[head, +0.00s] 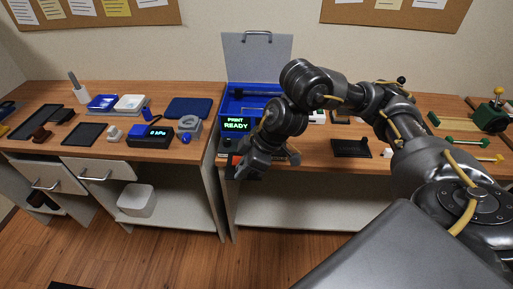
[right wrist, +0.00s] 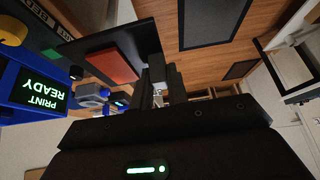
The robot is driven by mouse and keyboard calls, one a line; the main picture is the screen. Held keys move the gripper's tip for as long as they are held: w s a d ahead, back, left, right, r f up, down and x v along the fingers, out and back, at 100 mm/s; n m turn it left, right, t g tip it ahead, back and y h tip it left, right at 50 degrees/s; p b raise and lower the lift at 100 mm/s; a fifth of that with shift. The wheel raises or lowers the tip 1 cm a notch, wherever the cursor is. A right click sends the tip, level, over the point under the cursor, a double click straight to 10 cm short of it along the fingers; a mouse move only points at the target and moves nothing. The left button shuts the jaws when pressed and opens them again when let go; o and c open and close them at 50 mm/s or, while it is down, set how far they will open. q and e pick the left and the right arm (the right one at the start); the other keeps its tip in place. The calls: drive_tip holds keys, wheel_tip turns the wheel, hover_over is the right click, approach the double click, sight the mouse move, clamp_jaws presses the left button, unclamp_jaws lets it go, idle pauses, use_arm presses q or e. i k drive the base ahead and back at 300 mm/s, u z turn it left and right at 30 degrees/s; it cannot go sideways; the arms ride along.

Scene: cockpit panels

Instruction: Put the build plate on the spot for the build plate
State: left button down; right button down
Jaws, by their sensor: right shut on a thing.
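My right gripper (head: 250,168) is at the front edge of the table, just in front of the blue printer (head: 258,98). In the right wrist view its fingers (right wrist: 162,84) are shut on a small grey tab. A dark plate with an orange-red square, which looks like the build plate (right wrist: 112,66), extends from this tab. In the head view the arm and gripper hide most of the plate. The printer's screen reads PRINT READY; it also shows in the right wrist view (right wrist: 38,90). The spot for the build plate is not clearly seen. My left gripper is not in view.
The printer's grey lid (head: 257,57) stands raised. To the left are a dark box with a display (head: 150,136), trays and small items. An open shelf with a white bin (head: 137,200) is below.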

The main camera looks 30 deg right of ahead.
sight(311, 147)
drive_tip(key=u, duration=1.45)
drive_tip(key=i, duration=1.15)
drive_tip(key=z, duration=3.35)
drive_tip(key=i, duration=1)
